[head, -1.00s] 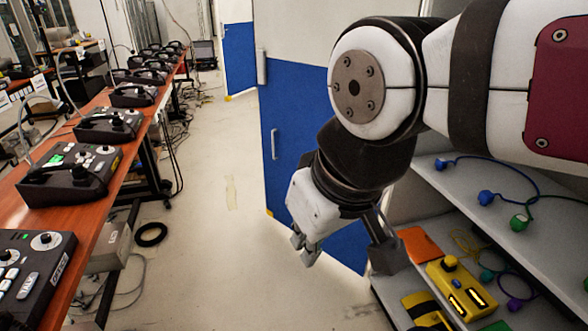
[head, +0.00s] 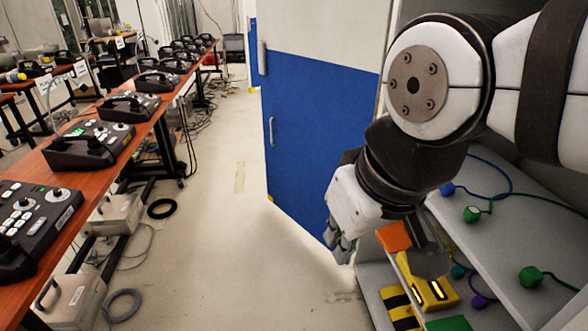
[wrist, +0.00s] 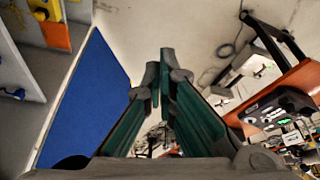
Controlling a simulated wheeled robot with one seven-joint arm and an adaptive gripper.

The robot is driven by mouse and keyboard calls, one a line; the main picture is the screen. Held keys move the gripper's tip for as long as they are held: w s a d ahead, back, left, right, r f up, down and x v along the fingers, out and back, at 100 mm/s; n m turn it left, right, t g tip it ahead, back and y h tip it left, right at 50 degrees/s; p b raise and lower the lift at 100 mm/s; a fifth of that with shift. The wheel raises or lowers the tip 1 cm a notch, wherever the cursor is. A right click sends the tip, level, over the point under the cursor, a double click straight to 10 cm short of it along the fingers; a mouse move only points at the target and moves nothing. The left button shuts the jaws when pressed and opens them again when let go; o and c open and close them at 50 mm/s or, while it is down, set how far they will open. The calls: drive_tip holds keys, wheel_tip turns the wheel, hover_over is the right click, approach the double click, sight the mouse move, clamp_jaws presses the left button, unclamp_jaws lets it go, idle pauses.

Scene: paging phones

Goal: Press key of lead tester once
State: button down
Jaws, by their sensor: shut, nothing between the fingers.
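A yellow box with two lit bars (head: 437,291), which looks like the lead tester, sits on the lower shelf at the right of the head view. My arm's end covers its upper part, so its key is hidden there. A yellow thing (wrist: 40,8) shows at the top left edge of the wrist view; I cannot tell whether it is the same box. My gripper (head: 342,248) is shut and empty, pointing down over the floor, left of the shelf and apart from the box. Its fingertips (wrist: 160,76) meet in the wrist view.
An orange piece (head: 394,236) and a yellow-and-black striped item (head: 399,308) are beside the box. Coloured leads (head: 472,214) lie on the shelf above. A blue-and-white door (head: 310,130) stands behind. A red-brown bench (head: 62,218) with several phones runs along the left.

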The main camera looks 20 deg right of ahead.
drive_tip(key=w+d+f+m+t+b, duration=0.1)
drive_tip(key=w+d+f+b, duration=0.25)
drive_tip(key=w, duration=0.55)
drive_tip(key=w+d+f+m+b, duration=0.25)
drive_tip(key=w+f, duration=0.25)
drive_tip(key=w, duration=0.4)
drive_tip(key=w+d+f+m+h+b, duration=0.1)
drive_tip(key=w+d+f+b, duration=0.1)
drive_tip(key=w+d+f, duration=0.4)
drive_tip(key=w+d+f+m+h+b, duration=0.1)
drive_tip(key=w+d+f+m+b, duration=0.15)
drive_tip(key=d+f, duration=0.5)
drive_tip(key=d+f+m+g+h+b, duration=0.1)
drive_tip(key=d+f+h+b, duration=0.1)
drive_tip(key=d+f, duration=0.55)
drive_tip(key=d+f+m+g+h+b, duration=0.1)
drive_tip(key=d+f, duration=0.3)
drive_tip(key=d, duration=0.6)
drive_tip(key=s+d+f+g+h+b, duration=0.2)
drive_tip(key=s+d+f, duration=0.3)
drive_tip(key=d+f, duration=0.1)
drive_tip(key=s+d+f+m+g+h+b, duration=0.1)
drive_tip(key=s+d+f+g+h+b, duration=0.1)
drive_tip(key=s+d+f, duration=0.3)
drive_tip(key=s+d, duration=0.1)
drive_tip(key=d, duration=0.2)
drive_tip(key=shift+d+f, duration=0.35)
drive_tip(key=shift+d, duration=0.05)
drive_tip(key=shift+w, duration=0.1)
